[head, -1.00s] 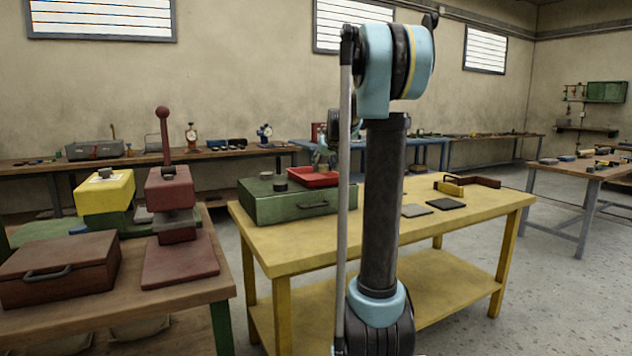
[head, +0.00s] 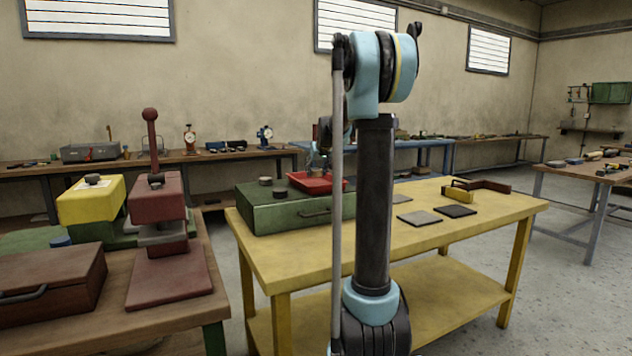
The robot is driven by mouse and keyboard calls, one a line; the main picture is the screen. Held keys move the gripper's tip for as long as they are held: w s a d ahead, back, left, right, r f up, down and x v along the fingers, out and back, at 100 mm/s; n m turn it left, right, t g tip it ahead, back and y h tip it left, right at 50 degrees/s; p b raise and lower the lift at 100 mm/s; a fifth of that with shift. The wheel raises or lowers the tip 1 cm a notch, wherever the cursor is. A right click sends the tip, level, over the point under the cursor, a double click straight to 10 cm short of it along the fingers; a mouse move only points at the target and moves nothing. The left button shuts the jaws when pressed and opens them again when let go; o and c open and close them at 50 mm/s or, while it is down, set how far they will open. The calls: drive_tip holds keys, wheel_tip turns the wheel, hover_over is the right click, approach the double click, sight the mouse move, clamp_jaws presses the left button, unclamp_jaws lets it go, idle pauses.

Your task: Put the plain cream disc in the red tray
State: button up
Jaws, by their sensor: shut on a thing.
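My gripper (head: 316,165) is small in the head view, at the red tray (head: 332,184) and partly hidden behind my arm. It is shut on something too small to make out. The red tray sits on the green case (head: 290,213) on the yellow table. Two small dark, greyish discs rest on the case left of the tray: one (head: 265,181) farther back, one (head: 279,191) nearer the tray. I cannot pick out a plain cream disc. My arm hides the tray's right end.
At left, a wooden bench holds a maroon press (head: 158,205), a yellow block (head: 85,205) and a brown case (head: 55,280).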

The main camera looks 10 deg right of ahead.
sight(317, 175)
drive_tip(key=shift+f, duration=2)
drive_tip(key=o, duration=1.2)
drive_tip(key=shift+c, duration=0.2)
drive_tip(key=shift+s, duration=0.1)
drive_tip(key=v, duration=1.2)
drive_tip(key=s+f+g, duration=0.2)
drive_tip(key=s+f, duration=0.7)
drive_tip(key=s, duration=0.6)
drive_tip(key=s+f+g, duration=0.2)
drive_tip(key=s+f, duration=0.7)
drive_tip(key=s, duration=0.6)
drive_tip(key=s+f+m+g+h, duration=0.1)
drive_tip(key=s+f+g, duration=0.1)
drive_tip(key=s+f, duration=0.8)
drive_tip(key=s+a, duration=0.1)
drive_tip(key=s, duration=0.5)
drive_tip(key=shift+g, duration=0.4)
